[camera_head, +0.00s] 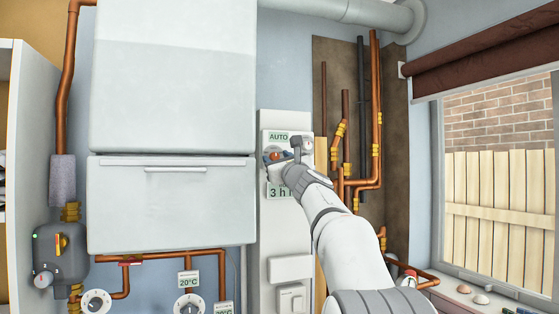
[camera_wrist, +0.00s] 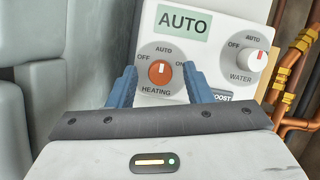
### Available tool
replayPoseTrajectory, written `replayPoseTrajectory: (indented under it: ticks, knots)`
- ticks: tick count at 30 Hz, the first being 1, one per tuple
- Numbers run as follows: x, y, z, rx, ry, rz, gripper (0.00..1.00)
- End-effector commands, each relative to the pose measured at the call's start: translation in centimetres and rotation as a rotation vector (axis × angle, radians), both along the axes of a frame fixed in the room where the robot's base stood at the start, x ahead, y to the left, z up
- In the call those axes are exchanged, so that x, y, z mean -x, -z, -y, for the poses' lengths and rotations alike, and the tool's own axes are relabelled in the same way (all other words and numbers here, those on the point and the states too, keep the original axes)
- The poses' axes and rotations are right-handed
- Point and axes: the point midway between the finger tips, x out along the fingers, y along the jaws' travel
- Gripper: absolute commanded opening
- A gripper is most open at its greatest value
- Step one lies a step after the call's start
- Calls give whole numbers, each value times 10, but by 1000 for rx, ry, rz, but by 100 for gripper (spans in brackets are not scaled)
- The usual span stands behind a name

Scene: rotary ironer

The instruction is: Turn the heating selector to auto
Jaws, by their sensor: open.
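The orange heating selector (camera_wrist: 161,73) sits on a white control panel (camera_wrist: 155,20), with OFF, AUTO and ON marked around it. Its white pointer mark looks upright, towards AUTO. My gripper (camera_wrist: 161,84) is open, with one blue finger to the left and one to the right of the selector in the picture. A gap shows between each fingertip and the knob; I cannot tell the depth between them. In the head view my gripper (camera_head: 275,157) is at the panel and partly hides it, with a bit of the orange selector (camera_head: 276,155) showing.
A white water selector (camera_wrist: 249,61) with a red mark is right of the heating selector. A green AUTO display (camera_wrist: 183,22) is above. Copper pipes (camera_head: 375,120) run close on the right. A large white boiler cabinet (camera_head: 170,200) stands on the left.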

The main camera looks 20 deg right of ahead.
Motion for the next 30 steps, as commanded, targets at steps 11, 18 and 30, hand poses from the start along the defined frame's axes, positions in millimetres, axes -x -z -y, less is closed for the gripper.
replayPoseTrajectory:
  ticks: [11, 18, 30]
  knots:
    - [32, 15, 2, 2, 1, 1, 46]
    - [65, 26, 3, 0, 1, 1, 46]
    - [73, 27, 3, 0, 0, 0, 46]
